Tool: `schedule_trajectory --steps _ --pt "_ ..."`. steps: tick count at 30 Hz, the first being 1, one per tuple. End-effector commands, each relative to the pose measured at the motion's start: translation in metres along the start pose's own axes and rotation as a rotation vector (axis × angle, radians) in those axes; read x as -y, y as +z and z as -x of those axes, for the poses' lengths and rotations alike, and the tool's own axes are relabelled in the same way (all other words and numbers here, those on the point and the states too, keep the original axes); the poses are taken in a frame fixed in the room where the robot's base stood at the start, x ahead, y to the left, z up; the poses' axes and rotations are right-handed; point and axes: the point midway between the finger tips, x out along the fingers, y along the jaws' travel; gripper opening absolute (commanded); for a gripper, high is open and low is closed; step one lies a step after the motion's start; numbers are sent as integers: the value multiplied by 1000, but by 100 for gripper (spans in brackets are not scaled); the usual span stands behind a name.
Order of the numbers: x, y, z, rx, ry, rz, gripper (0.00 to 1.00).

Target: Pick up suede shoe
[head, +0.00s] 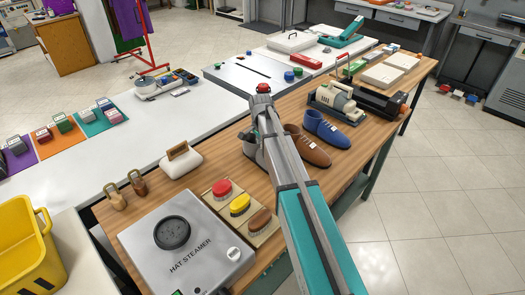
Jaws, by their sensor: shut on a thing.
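Three shoes stand in a row on the wooden table: a grey one (252,152), a brown one (309,150) and a blue one (327,129). The grey shoe, which looks like suede, is mostly hidden behind my arm. My gripper (250,136) is at the far end of my arm, down at the grey shoe, and is shut on it. The fingertips are largely hidden, so the exact grip point does not show. I cannot tell whether the shoe touches the table. The brown and blue shoes are just right of my arm, apart from the gripper.
A hat steamer (185,250) and a brush tray (263,222) with red, yellow and brown brushes stand nearer on the wooden table. A white-padded block (181,162) is to the left. A beige and black machine (338,101) stands beyond the blue shoe.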

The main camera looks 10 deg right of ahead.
Motion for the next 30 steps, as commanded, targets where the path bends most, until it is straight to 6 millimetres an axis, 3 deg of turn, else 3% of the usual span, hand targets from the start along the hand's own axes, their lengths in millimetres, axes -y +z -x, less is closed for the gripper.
schedule_trajectory --steps 8,17,30 --pt "0 0 10 0 0 0 0" --pt "0 0 35 0 0 0 0" --pt "-36 24 85 0 0 1 0"
